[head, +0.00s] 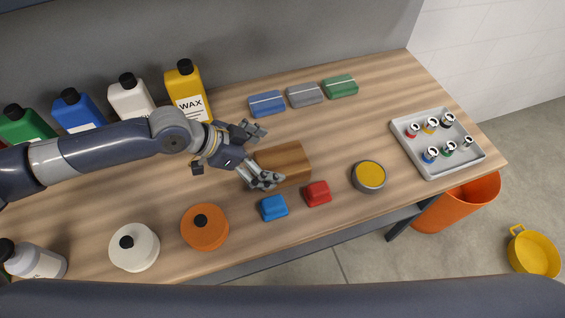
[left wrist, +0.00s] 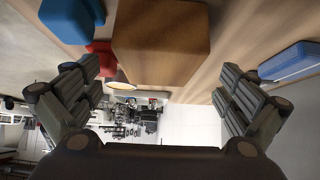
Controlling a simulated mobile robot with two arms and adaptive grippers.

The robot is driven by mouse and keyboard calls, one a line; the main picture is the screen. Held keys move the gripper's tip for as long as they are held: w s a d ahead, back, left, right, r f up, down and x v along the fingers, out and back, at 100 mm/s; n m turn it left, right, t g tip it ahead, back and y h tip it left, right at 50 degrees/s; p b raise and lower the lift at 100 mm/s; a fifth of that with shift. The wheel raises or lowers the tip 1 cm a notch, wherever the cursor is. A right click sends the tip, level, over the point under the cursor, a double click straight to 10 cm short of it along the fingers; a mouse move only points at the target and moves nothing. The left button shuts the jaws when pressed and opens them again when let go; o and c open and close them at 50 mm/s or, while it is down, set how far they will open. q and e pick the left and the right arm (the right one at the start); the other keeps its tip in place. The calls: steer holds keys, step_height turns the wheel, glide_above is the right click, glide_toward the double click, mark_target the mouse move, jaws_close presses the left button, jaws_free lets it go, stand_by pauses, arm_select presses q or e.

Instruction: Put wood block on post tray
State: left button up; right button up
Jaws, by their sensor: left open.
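The wood block (head: 290,162) lies on the wooden table near the middle. My left gripper (head: 262,156) is at its left end, with its fingers spread apart around that end. In the left wrist view the wood block (left wrist: 160,50) lies ahead, between the lines of the two open fingers (left wrist: 162,90). I cannot tell whether a finger touches it. The post tray (head: 476,155) is a light grey tray at the right end of the table, holding several small coloured pieces with pale rings on top. My right gripper is not in view.
A blue block (head: 273,207), a red block (head: 317,193) and a yellow-topped round tin (head: 368,176) lie along the front. Blue, grey and green packs (head: 304,95) lie behind. Bottles (head: 185,90) stand at the back left. Table between the wood block and tray is mostly clear.

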mark_target(280, 160)
arm_select(q)
steer(key=p+x, duration=0.1)
steer(key=x, duration=0.1)
steer(key=p+x, duration=0.1)
steer(key=x, duration=0.1)
steer(key=shift+d+r, duration=0.1)
steer(key=shift+d, duration=0.25)
steer(key=shift+w+d+f, duration=0.1)
steer(key=shift+d+f, duration=0.1)
steer(key=shift+f, duration=0.1)
steer(key=shift+c, duration=0.3)
steer(key=c, duration=1.3)
steer(key=shift+c, duration=0.9)
